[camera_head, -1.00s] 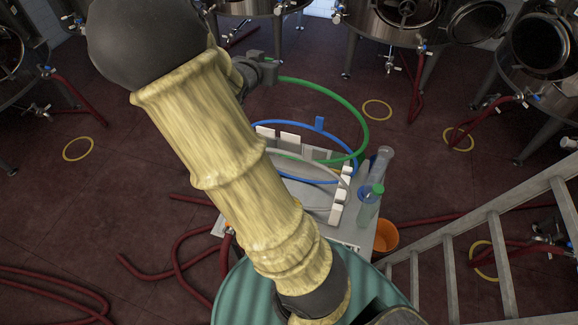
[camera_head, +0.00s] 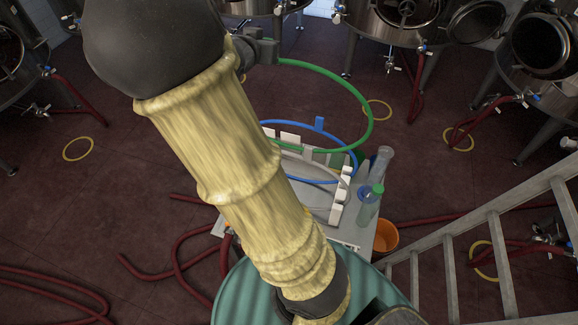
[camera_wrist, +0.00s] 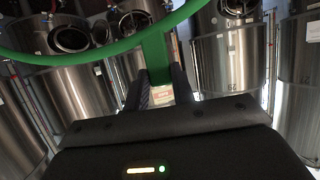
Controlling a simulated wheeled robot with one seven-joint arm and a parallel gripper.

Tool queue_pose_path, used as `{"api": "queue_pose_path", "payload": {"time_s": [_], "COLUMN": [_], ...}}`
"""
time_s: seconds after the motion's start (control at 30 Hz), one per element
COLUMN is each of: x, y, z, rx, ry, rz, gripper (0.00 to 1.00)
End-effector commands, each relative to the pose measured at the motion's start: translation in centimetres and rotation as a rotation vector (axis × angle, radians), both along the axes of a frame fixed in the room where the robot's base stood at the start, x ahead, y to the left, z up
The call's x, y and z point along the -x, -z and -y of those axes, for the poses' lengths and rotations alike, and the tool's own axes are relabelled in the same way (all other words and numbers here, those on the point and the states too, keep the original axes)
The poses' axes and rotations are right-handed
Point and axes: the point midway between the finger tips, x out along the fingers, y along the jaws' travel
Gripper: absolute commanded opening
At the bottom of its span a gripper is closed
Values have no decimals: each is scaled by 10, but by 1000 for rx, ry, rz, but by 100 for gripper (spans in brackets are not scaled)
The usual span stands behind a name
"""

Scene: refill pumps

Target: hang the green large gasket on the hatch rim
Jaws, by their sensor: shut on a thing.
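The green large gasket (camera_head: 371,118) is a big ring in the air above the white work table, its near part overlapping the blue ring in the head view. My gripper (camera_head: 277,52) is shut on its tab. In the wrist view the green tab (camera_wrist: 156,55) stands between my fingers (camera_wrist: 160,88), and the ring arcs to both sides. Steel tanks with open round hatches stand beyond: one hatch rim (camera_head: 543,44) is at the upper right, and another (camera_wrist: 72,38) shows in the wrist view. Which rim is meant, I cannot tell. The gasket appears apart from them.
A blue ring (camera_head: 319,124) stands on the white table (camera_head: 348,232) with pale holders. Clear bottles (camera_head: 370,205) and an orange bucket (camera_head: 386,236) are at its right. A ladder (camera_head: 450,262) is at the right. Red hoses (camera_head: 172,255) and yellow floor rings (camera_head: 78,149) lie around.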

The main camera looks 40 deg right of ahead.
Motion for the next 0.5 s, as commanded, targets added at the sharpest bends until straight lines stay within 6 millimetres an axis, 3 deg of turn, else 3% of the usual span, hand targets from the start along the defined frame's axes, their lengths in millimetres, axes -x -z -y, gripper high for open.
{"api": "queue_pose_path", "payload": {"time_s": [0.5], "x": [-1], "y": [-31], "z": [0], "rx": [1], "ry": [-1], "rz": [4], "gripper": [0]}}
